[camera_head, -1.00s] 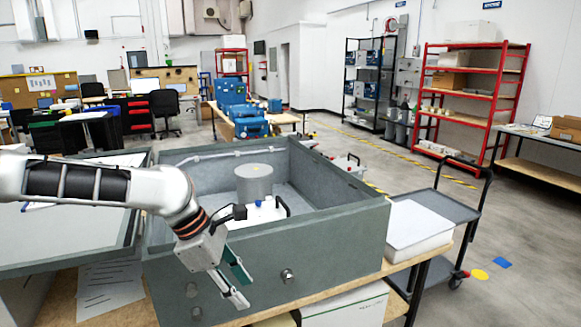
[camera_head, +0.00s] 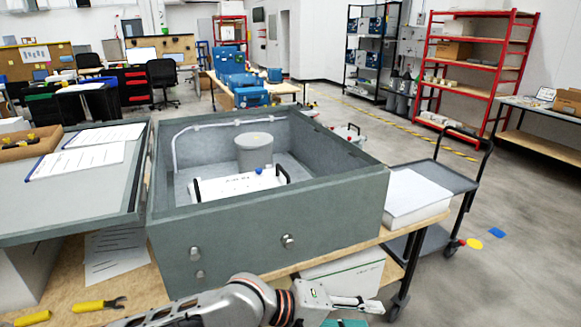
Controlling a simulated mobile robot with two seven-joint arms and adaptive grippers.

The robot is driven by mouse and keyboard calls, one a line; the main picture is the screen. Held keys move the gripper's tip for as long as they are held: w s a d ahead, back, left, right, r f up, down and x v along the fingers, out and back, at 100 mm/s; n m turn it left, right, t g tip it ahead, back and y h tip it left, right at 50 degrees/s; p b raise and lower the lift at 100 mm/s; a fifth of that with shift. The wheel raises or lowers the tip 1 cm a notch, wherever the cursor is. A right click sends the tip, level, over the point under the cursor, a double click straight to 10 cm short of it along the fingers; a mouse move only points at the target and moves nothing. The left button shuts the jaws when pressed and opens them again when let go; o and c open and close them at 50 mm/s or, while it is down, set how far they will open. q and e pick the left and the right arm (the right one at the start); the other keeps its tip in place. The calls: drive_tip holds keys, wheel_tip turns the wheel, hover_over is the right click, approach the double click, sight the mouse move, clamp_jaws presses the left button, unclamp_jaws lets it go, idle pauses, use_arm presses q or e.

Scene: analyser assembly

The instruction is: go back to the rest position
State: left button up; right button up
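My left arm comes in from the lower left, low in front of the table. Its gripper (camera_head: 350,311) is in front of the grey open-topped analyser housing (camera_head: 222,240), clear of it. The fingers look apart with nothing between them; the lower, teal-padded one is partly cut off by the bottom edge. Inside the housing are a grey cylinder (camera_head: 254,152) and a white box-like part (camera_head: 236,187) with black handles and a blue knob. My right gripper is not in view.
The wooden table (camera_head: 140,285) carries yellow-handled tools (camera_head: 98,305) and paper sheets (camera_head: 115,250). A grey lid-like panel (camera_head: 60,206) with clipboards is at the left. A white box (camera_head: 412,196) is right of the housing, by a black cart (camera_head: 440,174).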

use_arm(q)
drive_tip(key=w+a+f+m+t+y, duration=0.15)
drive_tip(key=a+f+t+y, duration=0.55)
drive_tip(key=a+f, duration=0.95)
drive_tip(key=s+a+f+m+y, duration=0.1)
drive_tip(key=s+a+f, duration=0.3)
drive_tip(key=a, duration=0.2)
drive_tip(key=s+a+f+m+y, duration=0.1)
drive_tip(key=s+a+f+m, duration=0.1)
drive_tip(key=s+a+f, duration=0.2)
drive_tip(key=s+a+f+m+t+y, duration=0.1)
drive_tip(key=s+a+f, duration=0.3)
drive_tip(key=a, duration=0.6)
drive_tip(key=shift+s+a+y, duration=0.15)
drive_tip(key=shift+s+y, duration=0.35)
drive_tip(key=shift+s, duration=0.3)
